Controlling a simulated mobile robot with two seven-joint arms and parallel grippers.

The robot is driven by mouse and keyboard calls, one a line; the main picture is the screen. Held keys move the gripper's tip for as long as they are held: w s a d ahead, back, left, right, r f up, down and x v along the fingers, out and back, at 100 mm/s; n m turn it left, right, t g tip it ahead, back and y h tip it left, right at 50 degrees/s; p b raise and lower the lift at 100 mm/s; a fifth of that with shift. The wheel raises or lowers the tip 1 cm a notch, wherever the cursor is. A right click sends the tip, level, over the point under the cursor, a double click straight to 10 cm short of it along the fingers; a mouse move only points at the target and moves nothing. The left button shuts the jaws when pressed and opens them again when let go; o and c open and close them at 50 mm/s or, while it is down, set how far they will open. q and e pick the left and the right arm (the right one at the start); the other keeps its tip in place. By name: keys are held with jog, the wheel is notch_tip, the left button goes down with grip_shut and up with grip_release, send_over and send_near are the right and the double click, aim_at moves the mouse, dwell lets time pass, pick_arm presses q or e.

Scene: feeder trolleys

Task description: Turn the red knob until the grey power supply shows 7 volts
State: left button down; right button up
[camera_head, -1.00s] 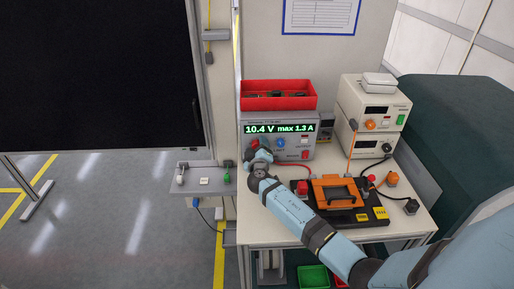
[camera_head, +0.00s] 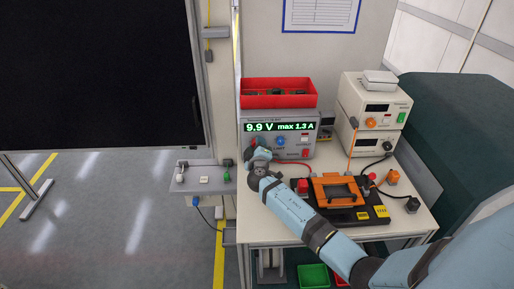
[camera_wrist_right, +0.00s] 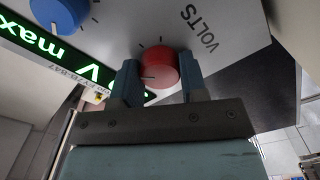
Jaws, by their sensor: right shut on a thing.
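The grey power supply (camera_head: 308,138) stands on the bench with its green display (camera_head: 279,127) reading 9.9 V, max 1.3 A. In the right wrist view the red knob (camera_wrist_right: 160,70) sits on the panel beside the word VOLTS, with tick marks around it. My right gripper (camera_wrist_right: 155,82) is shut on the red knob, one finger on each side. In the head view the right gripper (camera_head: 255,148) is at the left part of the supply's front, and the knob is hidden behind it. My left gripper is not in view.
A blue knob (camera_head: 281,141) is right of the gripper. A red bin (camera_head: 278,101) sits on the supply. Cream instruments (camera_head: 372,115) are stacked at right.

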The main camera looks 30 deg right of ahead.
jog(key=shift+f+n, duration=0.1)
jog(key=shift+n, duration=0.7)
jog(key=n, duration=0.8)
jog(key=shift+n, duration=0.4)
jog(key=o, duration=0.9)
jog(key=shift+s+a, duration=0.1)
jog(key=b+v, duration=0.1)
jog(key=v, duration=1.2)
jog(key=shift+s+a, duration=0.1)
jog(key=shift+s, duration=0.25)
